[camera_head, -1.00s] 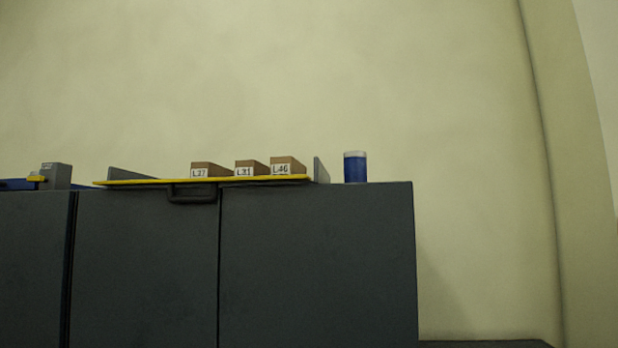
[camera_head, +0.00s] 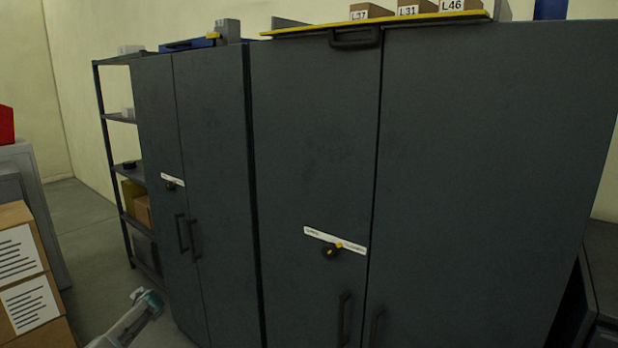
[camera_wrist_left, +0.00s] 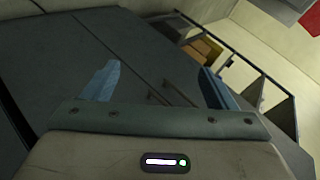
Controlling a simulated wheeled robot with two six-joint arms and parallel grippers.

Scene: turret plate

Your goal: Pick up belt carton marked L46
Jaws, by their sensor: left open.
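The brown carton marked L46 (camera_head: 464,6) sits at the right end of a row on a yellow-edged tray (camera_head: 292,31) on top of the tall dark grey cabinet (camera_head: 480,150). Its upper part is cut off by the top of the head view. Cartons marked L31 (camera_head: 416,9) and L37 (camera_head: 370,12) stand to its left. My left gripper (camera_head: 152,297) is low at the bottom left, well below and away from the cartons. In the left wrist view my left gripper (camera_wrist_left: 160,84) is open, with nothing between its fingers. My right gripper is not in view.
A blue cylinder (camera_head: 550,9) stands right of the tray. A blue tray with a grey block (camera_head: 228,30) is on the left cabinet. A shelf rack (camera_head: 118,118) stands further left. Labelled boxes (camera_head: 30,280) are at the near left. Floor shows between them.

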